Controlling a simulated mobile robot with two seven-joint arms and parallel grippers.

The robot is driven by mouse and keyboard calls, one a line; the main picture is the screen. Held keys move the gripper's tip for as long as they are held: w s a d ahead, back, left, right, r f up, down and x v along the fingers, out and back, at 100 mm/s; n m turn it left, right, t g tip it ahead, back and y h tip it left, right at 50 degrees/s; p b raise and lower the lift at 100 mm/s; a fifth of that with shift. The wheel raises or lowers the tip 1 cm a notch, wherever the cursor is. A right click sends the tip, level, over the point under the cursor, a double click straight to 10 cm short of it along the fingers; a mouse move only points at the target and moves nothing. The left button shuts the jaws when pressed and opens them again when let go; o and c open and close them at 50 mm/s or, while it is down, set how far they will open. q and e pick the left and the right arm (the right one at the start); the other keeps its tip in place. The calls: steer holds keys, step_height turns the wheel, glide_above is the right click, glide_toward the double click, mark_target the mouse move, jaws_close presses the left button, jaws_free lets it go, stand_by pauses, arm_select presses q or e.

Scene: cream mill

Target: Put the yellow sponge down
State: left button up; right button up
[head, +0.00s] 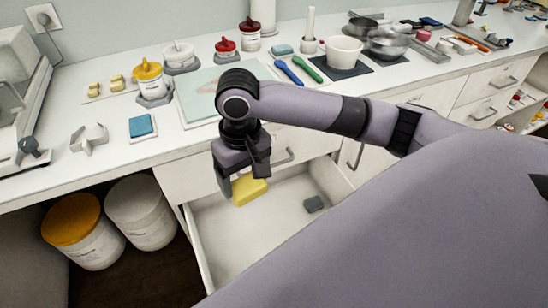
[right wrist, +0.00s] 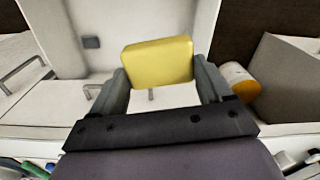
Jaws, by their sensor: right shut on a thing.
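The yellow sponge (head: 249,189) is a plain block between the fingers of my right gripper (head: 240,184). In the right wrist view the sponge (right wrist: 158,62) sits between both fingertips of the right gripper (right wrist: 160,75), which is shut on it. In the head view it shows over the open white drawer (head: 270,215) below the counter. Whether it touches the drawer floor I cannot tell. My left gripper is not in view.
A small dark grey block (head: 314,204) lies in the drawer's right part; the drawer floor around it is bare. The counter (head: 105,165) above holds jars, bowls, a blue sponge (head: 142,125) and utensils. Two tubs, one with an orange lid (head: 70,219), stand left of the drawer.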

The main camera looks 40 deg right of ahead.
steer(key=s+d+f+b, duration=0.1)
steer(key=f+b, duration=0.3)
steer(key=f, duration=0.7)
steer(key=s+d+f+m+b, duration=0.1)
steer(key=f+b, duration=0.3)
steer(key=f, duration=0.8)
steer(key=s+d+f+m+b, duration=0.1)
steer(key=f+b, duration=0.3)
steer(key=f, duration=0.8)
steer(key=shift+s+f, duration=0.15)
steer(key=shift+s, duration=0.4)
step_height(320, 180, down, 4)
steer(key=shift+f+b, duration=0.25)
steer(key=shift+b, duration=0.7)
steer(key=shift+f, duration=0.2)
steer(key=o, duration=0.9)
steer(key=shift+c, duration=0.2)
steer(key=shift+r, duration=0.15)
